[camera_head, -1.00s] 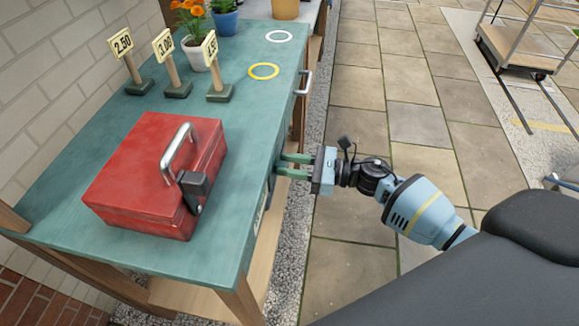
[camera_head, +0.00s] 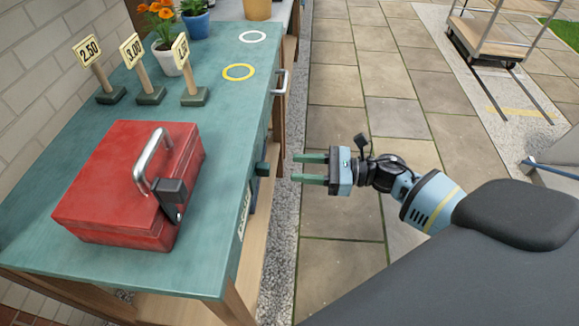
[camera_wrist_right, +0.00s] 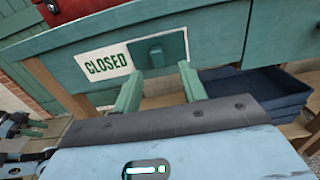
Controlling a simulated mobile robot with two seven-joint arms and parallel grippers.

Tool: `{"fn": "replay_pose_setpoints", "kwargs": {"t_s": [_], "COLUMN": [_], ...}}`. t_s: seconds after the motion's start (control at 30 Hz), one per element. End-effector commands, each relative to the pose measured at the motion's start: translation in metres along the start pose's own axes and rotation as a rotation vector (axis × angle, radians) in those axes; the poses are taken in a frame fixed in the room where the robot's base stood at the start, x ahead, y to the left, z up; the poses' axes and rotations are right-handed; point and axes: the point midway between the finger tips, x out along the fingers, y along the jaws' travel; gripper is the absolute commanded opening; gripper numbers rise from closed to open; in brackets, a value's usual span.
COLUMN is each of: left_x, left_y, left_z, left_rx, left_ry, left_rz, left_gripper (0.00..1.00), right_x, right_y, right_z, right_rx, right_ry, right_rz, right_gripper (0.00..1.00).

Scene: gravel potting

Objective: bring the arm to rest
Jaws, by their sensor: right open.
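My right gripper (camera_head: 308,168) is open and empty in the head view. My left gripper is outside the head view. Dark parts with green fingers at the left edge of the wrist view look like it (camera_wrist_right: 32,128), but its opening is unclear.
The green bench (camera_head: 222,140) carries a red toolbox (camera_head: 115,185), several price signs, a yellow ring (camera_head: 238,72), a white ring (camera_head: 252,36) and flower pots. Blue trays (camera_wrist_right: 250,95) sit below the bench. The paving (camera_head: 345,225) around my right arm is clear; a trolley (camera_head: 490,38) stands farther back.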

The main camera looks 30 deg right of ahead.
Motion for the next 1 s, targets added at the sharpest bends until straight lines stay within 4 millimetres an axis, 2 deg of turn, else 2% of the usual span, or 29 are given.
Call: {"fn": "replay_pose_setpoints", "kwargs": {"t_s": [0.67, 0.77, 0.83, 1.0], "left_x": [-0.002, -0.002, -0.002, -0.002], "left_y": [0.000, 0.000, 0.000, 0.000], "left_z": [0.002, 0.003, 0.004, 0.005], "left_rx": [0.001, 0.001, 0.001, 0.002], "left_ry": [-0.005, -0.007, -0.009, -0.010], "left_rz": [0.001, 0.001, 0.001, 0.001], "left_gripper": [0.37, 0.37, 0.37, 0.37], "right_x": [-0.003, -0.003, -0.004, -0.018], "right_y": [0.004, 0.017, 0.032, 0.077], "right_z": [-0.003, -0.016, -0.030, -0.078], "right_rx": [0.036, 0.183, 0.366, 0.971], "right_ry": [-0.007, -0.031, -0.063, -0.172], "right_rz": [-0.009, -0.051, -0.107, -0.309], "right_gripper": [0.42, 0.42, 0.42, 0.42]}}
